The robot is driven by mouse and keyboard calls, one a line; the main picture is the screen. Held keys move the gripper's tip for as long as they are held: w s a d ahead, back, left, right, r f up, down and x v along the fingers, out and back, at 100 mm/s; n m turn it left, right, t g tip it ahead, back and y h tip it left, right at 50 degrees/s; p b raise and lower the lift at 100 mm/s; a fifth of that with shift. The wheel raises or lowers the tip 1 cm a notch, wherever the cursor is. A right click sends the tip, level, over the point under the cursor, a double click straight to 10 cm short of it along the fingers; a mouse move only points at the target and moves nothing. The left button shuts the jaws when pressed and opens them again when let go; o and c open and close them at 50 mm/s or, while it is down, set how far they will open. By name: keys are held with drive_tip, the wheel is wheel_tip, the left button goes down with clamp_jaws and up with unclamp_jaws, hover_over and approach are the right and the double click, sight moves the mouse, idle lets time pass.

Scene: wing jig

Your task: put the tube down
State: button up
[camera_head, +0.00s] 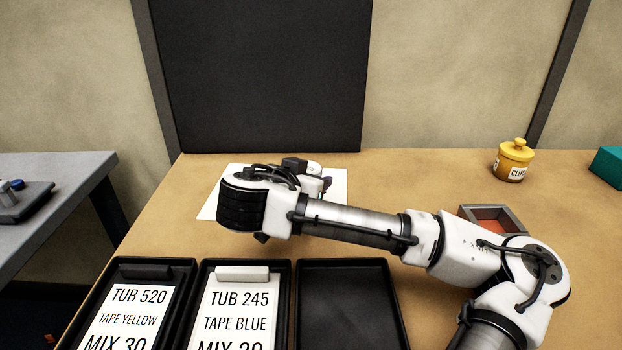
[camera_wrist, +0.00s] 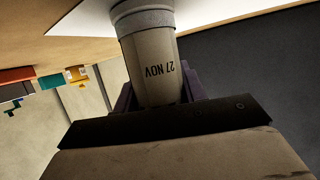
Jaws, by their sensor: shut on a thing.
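A pale tube (camera_wrist: 152,72) marked "27 NOV" fills the middle of the wrist view, with a grey band (camera_wrist: 147,20) near the top edge. My gripper (camera_wrist: 155,98) is shut on it, its dark fingers on both sides of the tube. In the head view, my gripper (camera_head: 326,184) is mostly hidden behind my own wrist, above the white sheet (camera_head: 211,203) on the bench. The tube cannot be made out clearly there. The sheet also shows behind the tube in the wrist view (camera_wrist: 84,20). I cannot tell whether the tube touches it.
Three black trays line the front: one labelled TUB 520 (camera_head: 184,273), one TUB 245 (camera_head: 280,285), and an empty one (camera_head: 345,300). A yellow jar (camera_head: 515,157), a red-floored box (camera_head: 468,210) and a teal box (camera_head: 608,167) are right. Bare bench (camera_head: 420,175) lies between.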

drive_tip(key=shift+f, duration=0.2)
drive_tip(key=o, duration=1.1)
drive_tip(key=shift+c, duration=0.2)
drive_tip(key=shift+r, duration=0.1)
drive_tip(key=shift+r, duration=0.15)
drive_tip(key=v, duration=1.2)
